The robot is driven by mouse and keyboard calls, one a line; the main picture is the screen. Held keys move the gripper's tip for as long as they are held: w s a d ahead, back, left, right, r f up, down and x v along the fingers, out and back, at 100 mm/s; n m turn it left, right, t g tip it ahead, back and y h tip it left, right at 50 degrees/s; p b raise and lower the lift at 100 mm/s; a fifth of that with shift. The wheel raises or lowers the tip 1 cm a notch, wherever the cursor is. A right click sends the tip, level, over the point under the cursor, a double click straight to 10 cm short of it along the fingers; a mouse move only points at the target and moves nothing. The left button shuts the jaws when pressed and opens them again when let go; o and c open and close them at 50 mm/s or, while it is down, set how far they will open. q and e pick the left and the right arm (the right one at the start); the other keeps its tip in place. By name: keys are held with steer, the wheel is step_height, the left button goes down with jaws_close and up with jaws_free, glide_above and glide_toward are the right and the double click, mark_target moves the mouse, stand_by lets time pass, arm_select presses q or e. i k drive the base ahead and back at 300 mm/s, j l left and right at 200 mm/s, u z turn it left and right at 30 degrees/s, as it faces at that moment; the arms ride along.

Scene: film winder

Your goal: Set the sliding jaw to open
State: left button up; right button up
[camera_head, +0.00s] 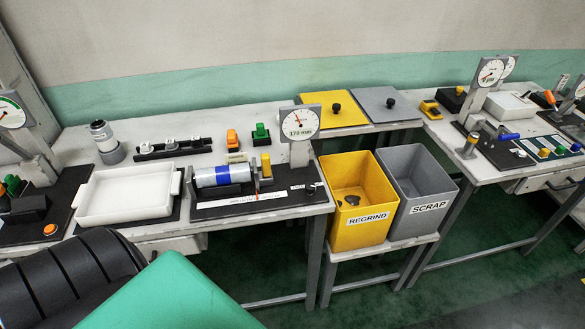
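A measuring fixture with a dark base (225,209) stands on the left bench. A silver roll with a blue band (222,175) lies in it. An upright yellow block (266,165) stands close to the roll's right end and looks like the sliding jaw; I cannot tell whether it touches the roll. A small orange pointer (257,185) is below it, over a white scale strip (225,201). A round dial (299,122) behind reads about 178 mm. A black knob (311,189) sits at the base's right end. Neither of my grippers is in view.
A white tray (125,195) lies left of the fixture. A yellow REGRIND bin (355,202) and a grey SCRAP bin (415,195) stand right of the bench. Orange (232,138) and green (260,132) items and a black rack (172,149) lie behind.

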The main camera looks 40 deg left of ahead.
mark_target(264, 178)
steer(key=u, duration=1.4)
steer(key=z, duration=0.35)
